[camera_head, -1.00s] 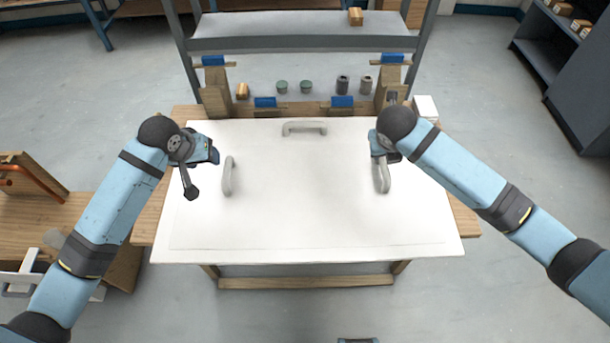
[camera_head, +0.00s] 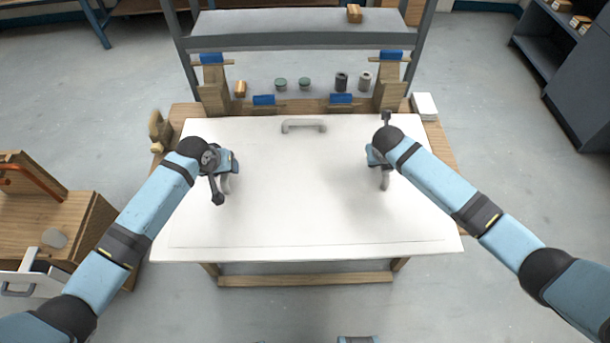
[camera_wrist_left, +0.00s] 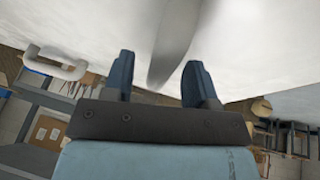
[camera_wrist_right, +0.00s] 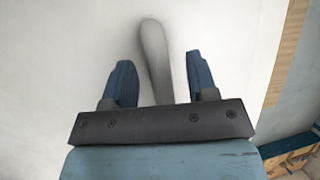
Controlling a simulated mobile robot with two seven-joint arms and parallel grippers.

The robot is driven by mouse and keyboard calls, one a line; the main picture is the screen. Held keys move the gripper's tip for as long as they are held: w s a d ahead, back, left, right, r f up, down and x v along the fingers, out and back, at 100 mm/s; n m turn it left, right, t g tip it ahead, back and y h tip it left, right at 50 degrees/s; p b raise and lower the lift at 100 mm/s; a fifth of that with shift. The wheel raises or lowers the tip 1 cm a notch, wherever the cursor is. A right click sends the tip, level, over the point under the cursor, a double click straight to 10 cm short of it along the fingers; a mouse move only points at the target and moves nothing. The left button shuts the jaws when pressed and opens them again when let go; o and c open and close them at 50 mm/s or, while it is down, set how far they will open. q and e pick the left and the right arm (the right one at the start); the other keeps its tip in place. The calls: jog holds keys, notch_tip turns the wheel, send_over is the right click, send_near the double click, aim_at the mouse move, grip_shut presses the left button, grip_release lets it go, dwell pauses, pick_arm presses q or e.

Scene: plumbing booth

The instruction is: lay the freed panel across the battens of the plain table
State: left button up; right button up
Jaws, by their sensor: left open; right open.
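The white panel (camera_head: 300,210) lies flat on the wooden table in the head view, with grey handles on its face. The left handle (camera_wrist_left: 172,45) stands between the open fingers of my left gripper (camera_wrist_left: 158,80) in the left wrist view. The right handle (camera_wrist_right: 157,60) stands between the open fingers of my right gripper (camera_wrist_right: 160,82) in the right wrist view. The far handle (camera_head: 304,125) is free near the back edge. Neither gripper is shut on a handle. The panel covers most of the tabletop, so battens beneath it cannot be seen.
Wooden blocks with blue tops (camera_head: 212,75) stand along the table's back edge, with small cans (camera_head: 342,82) behind. A grey shelf frame (camera_head: 300,43) rises beyond. A lower wooden bench (camera_head: 60,215) stands at the left. A white block (camera_head: 424,104) sits at the back right corner.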

pick_arm(q)
jog(key=shift+w+d+f, duration=0.1)
jog(key=shift+w+f, duration=0.15)
jog(key=shift+f, duration=0.3)
pick_arm(e)
jog(key=shift+w+d+f, duration=0.1)
jog(key=shift+w+f, duration=0.15)
jog(key=shift+f, duration=0.3)
pick_arm(q)
grip_shut()
pick_arm(e)
grip_shut()
pick_arm(q)
jog(key=shift+r, duration=0.1)
pick_arm(e)
jog(key=shift+r, duration=0.1)
